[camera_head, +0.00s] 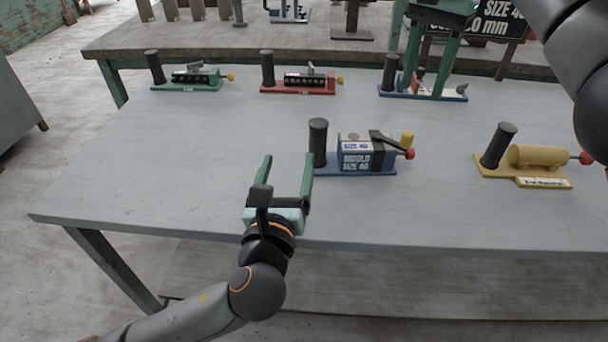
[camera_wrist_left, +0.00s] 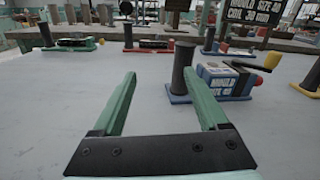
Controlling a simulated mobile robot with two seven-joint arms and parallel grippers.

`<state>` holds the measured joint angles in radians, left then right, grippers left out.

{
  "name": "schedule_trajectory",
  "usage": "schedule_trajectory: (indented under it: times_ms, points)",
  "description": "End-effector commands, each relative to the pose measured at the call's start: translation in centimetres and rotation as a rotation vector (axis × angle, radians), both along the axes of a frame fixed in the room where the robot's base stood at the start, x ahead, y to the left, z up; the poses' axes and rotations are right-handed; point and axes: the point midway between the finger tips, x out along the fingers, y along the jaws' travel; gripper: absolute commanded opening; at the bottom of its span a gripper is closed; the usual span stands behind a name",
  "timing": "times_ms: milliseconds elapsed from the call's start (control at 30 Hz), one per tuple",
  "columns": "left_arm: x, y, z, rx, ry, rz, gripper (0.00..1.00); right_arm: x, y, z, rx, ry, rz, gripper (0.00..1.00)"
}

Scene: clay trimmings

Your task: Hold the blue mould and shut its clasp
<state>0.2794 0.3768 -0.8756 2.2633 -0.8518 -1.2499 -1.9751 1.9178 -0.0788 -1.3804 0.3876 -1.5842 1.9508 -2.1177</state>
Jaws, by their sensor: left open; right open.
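The blue mould (camera_head: 347,152) stands on a blue base at the middle right of the near table, with a "MOULD SIZE 40" label. A black upright post (camera_head: 318,142) rises at its left end. A black clasp lever (camera_head: 386,140) lies slanted over its right part, near a yellow knob (camera_head: 407,138) and a red knob (camera_head: 411,154). Whether the clasp is shut I cannot tell. My left gripper (camera_head: 287,158) is open and empty, left of the post and apart from it; the left wrist view (camera_wrist_left: 160,74) agrees. My right gripper (camera_head: 421,94) is open, pointing down at the back right.
A green device (camera_head: 187,78), a red device (camera_head: 297,81) and another blue-based device (camera_head: 389,72) line the table's back; my right fingers overlap the last in view. A yellow device (camera_head: 540,155) stands at the right. The table's left part (camera_head: 150,170) is clear.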

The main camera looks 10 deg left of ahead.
Motion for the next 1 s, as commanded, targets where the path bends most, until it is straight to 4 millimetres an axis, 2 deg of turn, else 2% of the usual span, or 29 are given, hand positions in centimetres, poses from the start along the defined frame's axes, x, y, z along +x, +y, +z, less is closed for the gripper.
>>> schedule_trajectory:
  times_ms: [100,200,367,800,1000]
  points:
    - [-1.6,-2.2,0.7,0.084,0.003,-0.051,0.76,0.0,0.0,0.0,0.000,0.000,0.000,0.50]
    - [-2.3,-3.1,0.9,0.128,0.005,-0.072,0.76,0.0,0.0,0.0,0.000,0.000,0.000,0.50]
    - [-1.7,-3.5,1.0,0.151,0.005,-0.080,0.76,0.0,0.0,0.0,0.000,0.000,0.000,0.50]
    - [6.3,-3.5,1.0,0.148,0.006,-0.079,0.76,0.0,0.0,0.0,0.000,0.000,0.000,0.50]
    - [8.9,-3.5,1.0,0.148,0.006,-0.079,0.76,0.0,0.0,0.0,0.000,0.000,0.000,0.50]
